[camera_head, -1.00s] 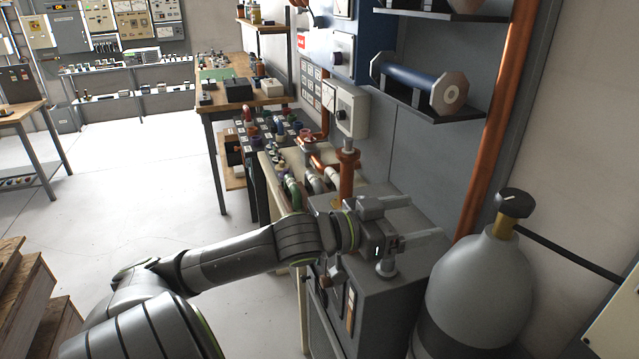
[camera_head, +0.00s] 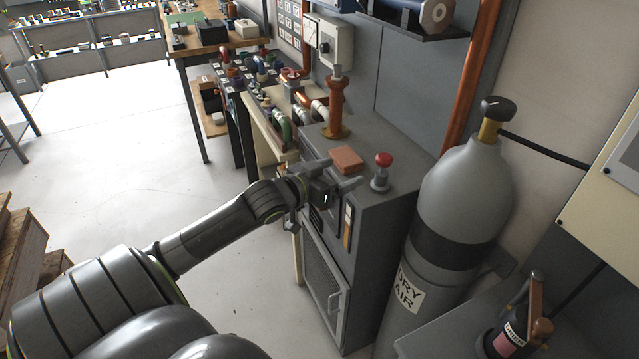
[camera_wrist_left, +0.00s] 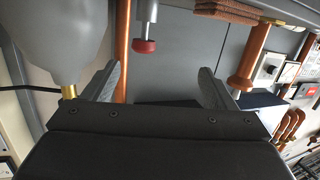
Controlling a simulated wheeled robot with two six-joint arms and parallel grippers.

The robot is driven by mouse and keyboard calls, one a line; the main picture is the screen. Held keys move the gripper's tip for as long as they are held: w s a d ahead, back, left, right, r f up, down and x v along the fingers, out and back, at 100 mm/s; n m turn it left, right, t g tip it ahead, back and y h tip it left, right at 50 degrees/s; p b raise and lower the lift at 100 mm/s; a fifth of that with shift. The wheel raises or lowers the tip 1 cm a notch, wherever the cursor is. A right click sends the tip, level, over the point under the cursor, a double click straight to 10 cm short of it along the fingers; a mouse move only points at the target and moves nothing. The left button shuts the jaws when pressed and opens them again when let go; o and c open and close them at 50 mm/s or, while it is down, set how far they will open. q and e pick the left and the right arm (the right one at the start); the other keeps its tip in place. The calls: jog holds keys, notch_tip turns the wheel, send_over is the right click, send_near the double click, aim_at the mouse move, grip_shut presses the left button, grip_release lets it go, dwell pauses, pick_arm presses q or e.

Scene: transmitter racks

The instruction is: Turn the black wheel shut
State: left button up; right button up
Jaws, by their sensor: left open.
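The black wheel (camera_head: 497,107) sits on the brass neck (camera_head: 488,131) of a tall grey gas cylinder (camera_head: 465,190) marked "DRY AIR", at the right in the head view. My left gripper (camera_head: 346,171) is open and empty, at the front edge of the grey cabinet, to the left of the cylinder and well apart from the wheel. In the left wrist view the open fingers (camera_wrist_left: 160,86) show, with the upside-down cylinder (camera_wrist_left: 62,40) and its brass neck (camera_wrist_left: 68,92) at left. The wheel itself does not show there. My right gripper is not in view.
The grey cabinet (camera_head: 375,225) carries a red-topped knob (camera_head: 383,160), a brick-coloured block (camera_head: 346,160) and a copper fitting (camera_head: 336,108). A dark hose runs right from the cylinder's neck. A grey bench (camera_head: 455,335) with a small labelled device stands at lower right.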

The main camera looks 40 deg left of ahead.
pick_arm(q)
jog(key=shift+s+a+f+n+y, duration=0.2)
jog(key=shift+s+a+f, duration=0.15)
jog(key=shift+f, duration=0.3)
jog(key=shift+s+a+f+n+y, duration=0.1)
jog(key=shift+s+a+f+y, duration=0.1)
jog(key=shift+s+a+f, duration=0.3)
jog(key=shift+w+d+f, duration=0.1)
jog(key=shift+w+f, duration=0.1)
jog(key=shift+w, duration=0.05)
